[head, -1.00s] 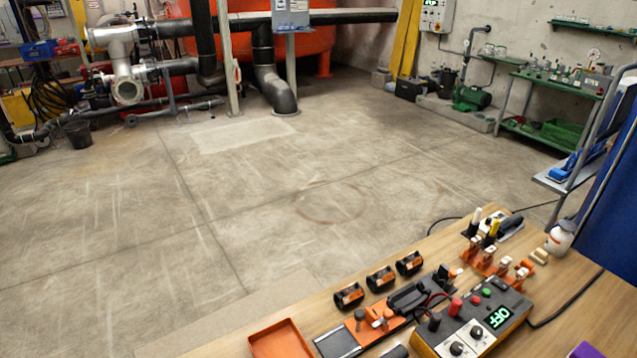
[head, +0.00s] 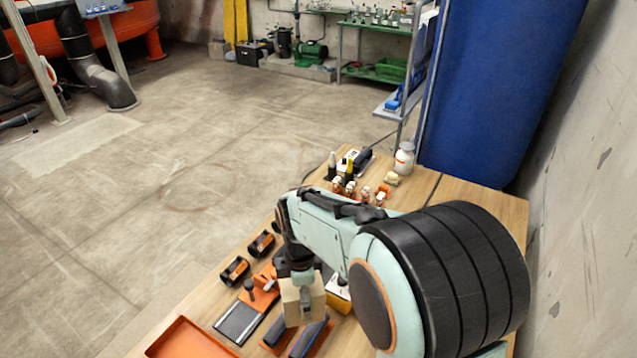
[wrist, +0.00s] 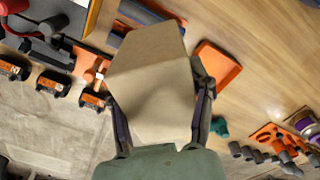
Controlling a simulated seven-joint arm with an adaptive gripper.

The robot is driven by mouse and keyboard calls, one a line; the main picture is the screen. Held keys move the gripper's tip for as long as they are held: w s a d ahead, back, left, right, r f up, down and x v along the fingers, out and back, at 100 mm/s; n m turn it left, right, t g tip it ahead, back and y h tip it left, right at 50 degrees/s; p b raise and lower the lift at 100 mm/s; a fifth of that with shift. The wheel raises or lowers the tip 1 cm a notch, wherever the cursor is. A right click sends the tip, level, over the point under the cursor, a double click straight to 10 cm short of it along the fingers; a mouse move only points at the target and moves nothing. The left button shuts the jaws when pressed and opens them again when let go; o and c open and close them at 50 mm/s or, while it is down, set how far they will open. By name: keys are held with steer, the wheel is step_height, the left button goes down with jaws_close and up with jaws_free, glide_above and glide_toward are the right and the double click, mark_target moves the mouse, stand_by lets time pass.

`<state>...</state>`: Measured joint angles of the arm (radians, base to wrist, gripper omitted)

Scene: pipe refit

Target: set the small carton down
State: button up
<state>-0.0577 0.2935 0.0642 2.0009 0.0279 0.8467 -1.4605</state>
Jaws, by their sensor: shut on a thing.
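The small carton (head: 301,300) is a plain tan cardboard box. My gripper (head: 305,297) is shut on it, above the wooden workbench (head: 500,208). In the wrist view the carton (wrist: 150,85) fills the middle, with a finger on each side of it. In the head view my arm hides part of the bench behind the carton. I cannot tell the exact gap between the carton and the things below it.
An orange tray (head: 190,340) lies at the bench's near left; it also shows in the wrist view (wrist: 217,64). A white bottle (head: 404,158) stands at the far end. Bare wood (wrist: 270,50) shows beyond the tray.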

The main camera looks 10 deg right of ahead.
steer(key=s+d+f+m, duration=0.1)
steer(key=s+d+m, duration=0.25)
steer(key=d, duration=0.85)
steer(key=s+d+f+m, duration=0.15)
steer(key=d+m, duration=0.35)
steer(key=d, duration=0.8)
steer(key=w+d+f, duration=0.2)
steer(key=w+f, duration=0.1)
steer(key=w+d+f, duration=0.2)
steer(key=w+d, duration=0.1)
steer(key=w+d+f, duration=0.3)
steer(key=shift+w+d+f, duration=0.1)
steer(key=shift+w+f, duration=0.2)
steer(key=shift+w+d+f, duration=0.1)
steer(key=shift+w+f, duration=0.05)
steer(key=shift+f, duration=0.05)
steer(key=shift+w+d+f, duration=0.1)
steer(key=shift+w+f, duration=0.05)
steer(key=shift+f, duration=0.8)
steer(key=shift+w+d+f, duration=0.1)
steer(key=shift+f, duration=0.85)
steer(key=shift+f, duration=0.1)
steer(key=o, duration=1.2)
